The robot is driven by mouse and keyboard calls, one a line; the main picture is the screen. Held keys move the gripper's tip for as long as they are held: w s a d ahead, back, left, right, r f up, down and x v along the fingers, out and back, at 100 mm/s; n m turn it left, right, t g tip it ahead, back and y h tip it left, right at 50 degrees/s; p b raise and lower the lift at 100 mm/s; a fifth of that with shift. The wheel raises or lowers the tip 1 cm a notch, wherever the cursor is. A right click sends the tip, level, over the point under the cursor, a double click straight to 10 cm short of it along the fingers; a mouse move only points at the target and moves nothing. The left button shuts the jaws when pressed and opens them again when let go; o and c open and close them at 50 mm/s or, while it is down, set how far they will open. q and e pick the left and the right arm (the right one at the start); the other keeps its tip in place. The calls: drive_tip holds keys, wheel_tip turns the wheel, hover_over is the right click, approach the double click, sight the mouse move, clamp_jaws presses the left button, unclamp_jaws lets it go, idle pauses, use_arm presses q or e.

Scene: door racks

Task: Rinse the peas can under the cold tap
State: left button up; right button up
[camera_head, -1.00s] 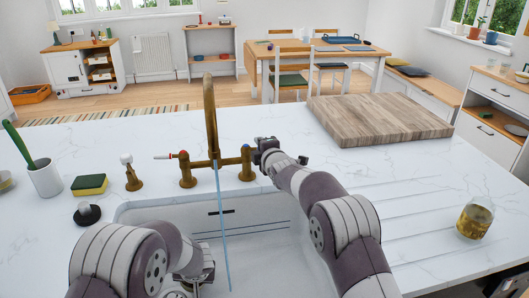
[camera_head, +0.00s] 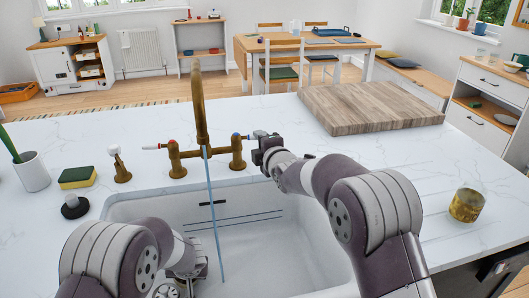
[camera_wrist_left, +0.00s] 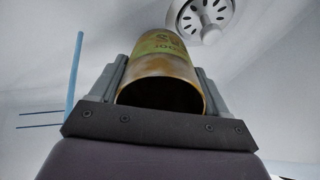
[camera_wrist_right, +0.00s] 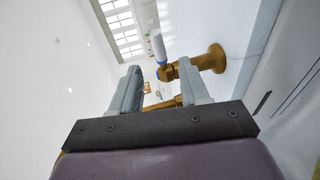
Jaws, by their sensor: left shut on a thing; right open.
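The peas can (camera_wrist_left: 160,65), with a worn yellow-green label, is held tilted in my left gripper (camera_wrist_left: 163,85). In the head view my left gripper (camera_head: 188,280) is low in the white sink (camera_head: 255,225), and my arm mostly hides the can. A blue water stream (camera_head: 213,215) falls from the brass tap (camera_head: 199,105). In the left wrist view the stream (camera_wrist_left: 73,75) is left of the can, apart from it. My right gripper (camera_head: 262,147) is open beside the blue-marked cold tap (camera_head: 237,150). Its white lever (camera_wrist_right: 158,47) shows beyond the fingers in the right wrist view.
The hot tap (camera_head: 175,158) has a red mark. A sponge (camera_head: 77,177), a black plug (camera_head: 74,206) and a white cup (camera_head: 31,172) stand left of the sink.

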use_arm(q)
drive_tip(key=shift+f, duration=0.25)
use_arm(e)
drive_tip(key=shift+v, duration=1.65)
